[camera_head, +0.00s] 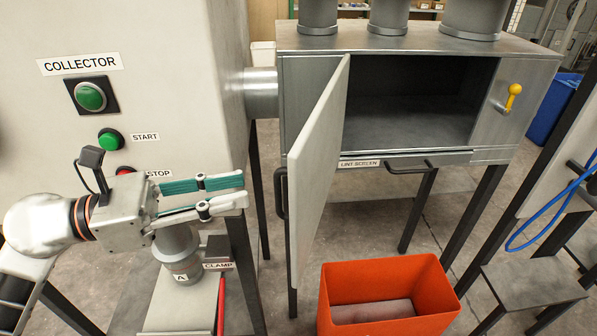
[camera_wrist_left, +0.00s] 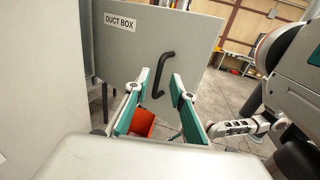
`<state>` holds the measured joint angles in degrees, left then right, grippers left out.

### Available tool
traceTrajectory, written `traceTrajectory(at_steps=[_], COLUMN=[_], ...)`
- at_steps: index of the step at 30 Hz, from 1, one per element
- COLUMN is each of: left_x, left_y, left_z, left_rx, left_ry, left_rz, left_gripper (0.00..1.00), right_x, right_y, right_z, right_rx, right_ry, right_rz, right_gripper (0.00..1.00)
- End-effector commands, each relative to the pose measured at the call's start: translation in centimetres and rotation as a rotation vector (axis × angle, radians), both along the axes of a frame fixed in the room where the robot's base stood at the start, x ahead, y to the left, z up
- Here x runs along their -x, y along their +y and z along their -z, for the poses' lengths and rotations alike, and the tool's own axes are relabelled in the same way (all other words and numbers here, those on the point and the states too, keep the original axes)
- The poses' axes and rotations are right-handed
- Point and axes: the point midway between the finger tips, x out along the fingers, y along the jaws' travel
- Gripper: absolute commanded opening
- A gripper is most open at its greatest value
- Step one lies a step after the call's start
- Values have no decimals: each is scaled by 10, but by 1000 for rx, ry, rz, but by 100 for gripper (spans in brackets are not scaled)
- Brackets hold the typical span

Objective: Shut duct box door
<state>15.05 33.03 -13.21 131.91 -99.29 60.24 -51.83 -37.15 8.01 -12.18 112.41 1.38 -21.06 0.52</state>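The duct box (camera_head: 420,42) is a grey metal cabinet with its front opening uncovered. Its grey door (camera_head: 318,165) stands swung out toward me, hinged at the left of the opening. In the left wrist view the door's outer face (camera_wrist_left: 205,45) carries a DUCT BOX label and a black bar handle (camera_wrist_left: 160,75). My left gripper (camera_head: 243,190) is open and empty, left of the door's outer face. In the left wrist view its two fingers (camera_wrist_left: 160,80) point toward the handle, apparently without gripping it. My right gripper (camera_wrist_left: 237,128) seems to show partly at the right there; its opening is unclear.
An orange bin (camera_head: 388,310) stands on the floor right of the door's lower edge. A yellow latch lever (camera_head: 512,94) is on the box front's right side. The collector cabinet (camera_head: 150,35) with its buttons stands left. A clamp pedestal (camera_head: 180,255) is below my left gripper.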

Motion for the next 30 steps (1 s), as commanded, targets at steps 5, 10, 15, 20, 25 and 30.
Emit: traceTrajectory(at_steps=[5, 10, 15, 20, 25, 30], left_x=[-2, -8, -13, -16, -17, -17], left_y=[-11, -36, -60, -73, -76, -76], left_z=[-2, -4, -2, -1, 0, 0], left_rx=[1, 3, 2, 1, -1, -1], left_ry=[-1, -2, 1, 1, 0, 0], left_rz=[1, 1, 0, 0, -1, -1], left_gripper=[24, 24, 24, 24, 24, 21], right_x=[0, -1, -2, -2, -2, -2], right_y=[0, 0, 0, 0, 0, 1], right_z=[-5, -16, -23, -26, -26, -26], right_rx=[0, -1, 0, 0, -2, -2], right_ry=[-1, -4, -6, -6, -7, -7], right_rz=[0, 0, 0, 0, 0, 0], right_gripper=[0, 0, 0, 0, 0, 0])
